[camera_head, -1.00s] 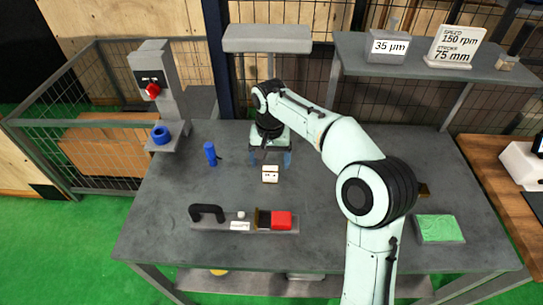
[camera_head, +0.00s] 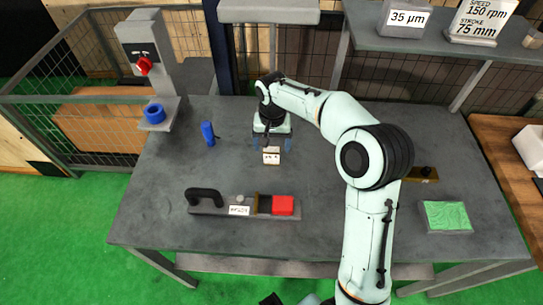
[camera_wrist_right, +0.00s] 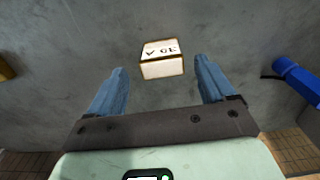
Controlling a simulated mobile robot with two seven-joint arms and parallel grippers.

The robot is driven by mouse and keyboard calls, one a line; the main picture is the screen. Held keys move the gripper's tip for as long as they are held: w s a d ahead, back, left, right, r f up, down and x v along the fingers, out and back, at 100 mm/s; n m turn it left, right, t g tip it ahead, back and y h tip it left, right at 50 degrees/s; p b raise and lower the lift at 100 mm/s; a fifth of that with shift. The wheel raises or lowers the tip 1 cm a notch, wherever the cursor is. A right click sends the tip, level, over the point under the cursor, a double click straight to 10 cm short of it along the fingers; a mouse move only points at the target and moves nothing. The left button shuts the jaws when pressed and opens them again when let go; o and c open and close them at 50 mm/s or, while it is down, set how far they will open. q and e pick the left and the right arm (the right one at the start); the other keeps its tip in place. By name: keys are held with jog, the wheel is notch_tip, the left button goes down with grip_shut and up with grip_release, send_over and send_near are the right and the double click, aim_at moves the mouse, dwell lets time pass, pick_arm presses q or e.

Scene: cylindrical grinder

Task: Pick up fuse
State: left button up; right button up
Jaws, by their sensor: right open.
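A small cream block with brown edges and dark marks (camera_head: 271,158), seemingly the fuse, sits on the grey table (camera_head: 330,225). My right gripper (camera_head: 272,146) is just behind it in the head view, pointing down, open and empty. In the right wrist view the block (camera_wrist_right: 162,68) lies ahead, between the lines of the two blue fingers and apart from both. I cannot tell the height gap exactly. My left gripper is not in view.
A grey plate with a black handle (camera_head: 205,196) and a red block (camera_head: 283,205) lies in front. A green pad (camera_head: 446,216) is at right. A grey stand holding a blue ring (camera_head: 154,113) is at left.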

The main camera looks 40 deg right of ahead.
aim_at(272, 149)
notch_tip(272, 149, down, 5)
jog(key=shift+w+f, duration=0.1)
jog(key=shift+w, duration=0.05)
jog(key=c, duration=1.1)
notch_tip(272, 149, up, 10)
jog(key=shift+a+r+p, duration=0.1)
jog(key=shift+p, duration=0.4)
